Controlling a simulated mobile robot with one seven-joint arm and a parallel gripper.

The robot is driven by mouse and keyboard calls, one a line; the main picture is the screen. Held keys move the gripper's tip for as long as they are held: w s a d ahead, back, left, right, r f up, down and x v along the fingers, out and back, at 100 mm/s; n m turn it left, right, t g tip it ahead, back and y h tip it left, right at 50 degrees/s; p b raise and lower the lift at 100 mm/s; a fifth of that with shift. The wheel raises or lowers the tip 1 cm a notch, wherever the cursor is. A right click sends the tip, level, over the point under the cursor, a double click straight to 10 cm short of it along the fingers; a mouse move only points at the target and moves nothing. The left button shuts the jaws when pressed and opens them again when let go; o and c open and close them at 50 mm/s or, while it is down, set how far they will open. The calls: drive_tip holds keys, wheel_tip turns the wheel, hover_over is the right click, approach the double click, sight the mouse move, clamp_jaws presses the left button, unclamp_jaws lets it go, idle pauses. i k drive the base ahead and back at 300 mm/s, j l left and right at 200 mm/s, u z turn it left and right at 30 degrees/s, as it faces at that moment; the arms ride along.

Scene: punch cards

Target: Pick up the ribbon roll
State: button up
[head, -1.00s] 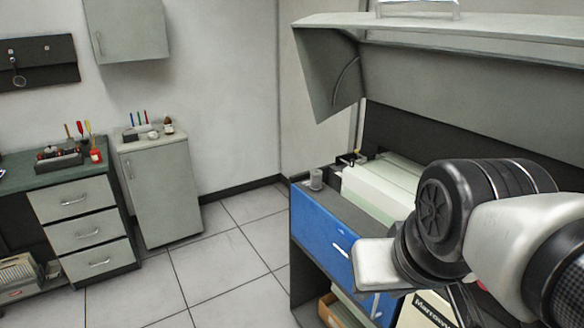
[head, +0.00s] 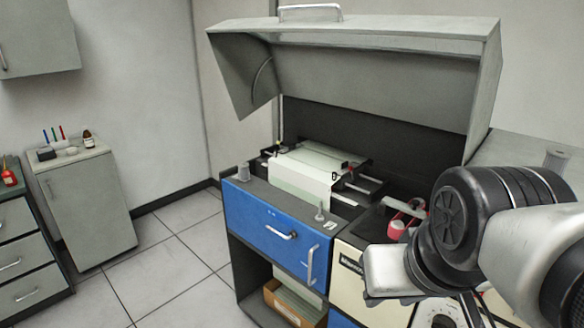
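I cannot tell for sure which thing is the ribbon roll. A small grey spool-like cylinder (head: 243,171) stands on the left corner of the blue-fronted machine. A grey spool (head: 557,161) stands on the surface at the far right. A red and pinkish rounded item (head: 397,230) lies in the machine's dark bed, partly hidden behind my arm. My arm crosses the right side of the head view, in front of the machine. My gripper's fingers do not show.
The machine's grey hood (head: 370,80) is raised over the printer paper (head: 302,180). A small upright knob (head: 320,213) stands on its front ledge. A cardboard box (head: 295,305) sits in the lower shelf. A grey cabinet (head: 90,205) stands left. Tiled floor between is clear.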

sight(243, 170)
drive_tip(key=z, duration=0.45)
drive_tip(key=i+j+z, duration=0.1)
drive_tip(key=z, duration=0.4)
drive_tip(key=j+z, duration=0.15)
drive_tip(key=z, duration=0.3)
drive_tip(key=i+j, duration=0.1)
drive_tip(key=j, duration=0.9)
drive_tip(key=i+j, duration=0.1)
drive_tip(key=j, duration=0.85)
drive_tip(key=i+j, duration=0.1)
drive_tip(key=j, duration=0.9)
drive_tip(key=i+j, duration=0.1)
drive_tip(key=j, duration=0.85)
drive_tip(key=i+j, duration=0.1)
drive_tip(key=j, duration=0.9)
